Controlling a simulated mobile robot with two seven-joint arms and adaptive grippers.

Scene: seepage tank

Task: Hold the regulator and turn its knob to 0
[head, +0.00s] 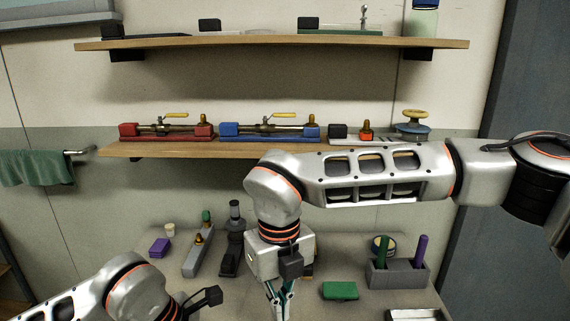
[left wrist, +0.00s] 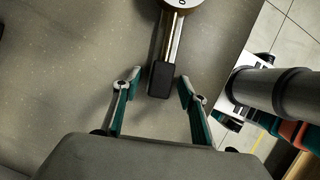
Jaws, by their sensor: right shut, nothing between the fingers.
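In the left wrist view, a metal bar with a black end block (left wrist: 161,80) and a pale round face (left wrist: 181,3), cut by the top edge, may be the regulator. I cannot tell for certain, and no knob reading shows. My left gripper (left wrist: 160,78) is open, its fingertips on either side of the black block with gaps showing. In the head view the left arm is at the bottom left and its fingers are out of sight. My right gripper (head: 279,302) is shut and empty, pointing down over the table's front middle.
The table holds a purple block (head: 160,247), a grey stand with a brass fitting (head: 198,254), a black upright device (head: 233,240), a green block (head: 340,290) and a grey holder (head: 398,276). A shelf (head: 225,148) behind carries red (head: 166,132) and blue (head: 269,132) valve units.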

